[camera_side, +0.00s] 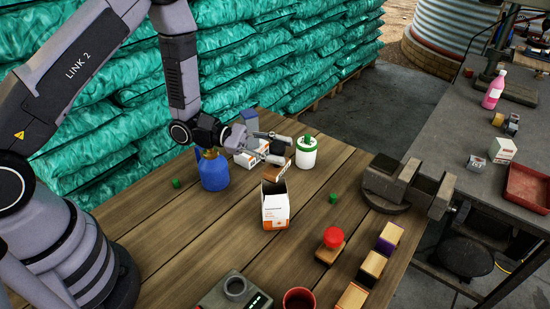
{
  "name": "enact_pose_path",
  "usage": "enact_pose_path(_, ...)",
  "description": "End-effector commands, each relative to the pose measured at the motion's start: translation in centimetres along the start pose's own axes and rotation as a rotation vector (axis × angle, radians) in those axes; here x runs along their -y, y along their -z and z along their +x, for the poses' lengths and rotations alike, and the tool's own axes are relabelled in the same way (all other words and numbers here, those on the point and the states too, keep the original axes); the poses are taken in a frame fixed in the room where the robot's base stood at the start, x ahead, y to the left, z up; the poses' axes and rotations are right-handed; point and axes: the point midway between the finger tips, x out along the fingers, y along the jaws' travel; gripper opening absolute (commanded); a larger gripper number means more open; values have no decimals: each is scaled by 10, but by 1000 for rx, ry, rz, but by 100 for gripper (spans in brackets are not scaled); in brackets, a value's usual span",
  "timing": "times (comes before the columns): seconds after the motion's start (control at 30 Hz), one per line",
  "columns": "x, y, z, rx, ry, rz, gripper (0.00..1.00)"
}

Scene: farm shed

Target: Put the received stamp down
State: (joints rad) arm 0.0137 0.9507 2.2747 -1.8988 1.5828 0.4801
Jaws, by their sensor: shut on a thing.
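My gripper (283,150) is at the far middle of the wooden table, reaching right from the blue bottle. It is shut on a small brown block, the received stamp (281,163), which is partly hidden by the fingers. I cannot read any marking on it. The block is just behind the open white-and-orange carton (275,211) and left of the white jar (306,155) with a green top. I cannot tell whether its underside touches anything.
A blue bottle (214,173) stands under my wrist, with white boxes (246,159) behind. A red-knobbed wooden block (331,246), several wooden blocks (373,265) and a vise (383,187) are to the right. A device (232,295) and red cup (299,299) are in front.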

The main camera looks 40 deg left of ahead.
Motion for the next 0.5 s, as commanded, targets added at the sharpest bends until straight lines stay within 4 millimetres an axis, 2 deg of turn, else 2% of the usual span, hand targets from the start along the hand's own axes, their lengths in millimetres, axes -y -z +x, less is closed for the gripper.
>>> enact_pose_path(0.03,-17,8,-11,-28,-64,0,0)
enact_pose_path(0.17,-62,28,-45,-109,-249,-3,0)
enact_pose_path(0.3,-111,49,-97,-201,-470,-6,0)
enact_pose_path(0.4,-139,61,-137,-259,-616,-10,0)
enact_pose_path(0.5,-158,69,-172,-305,-734,-11,0)
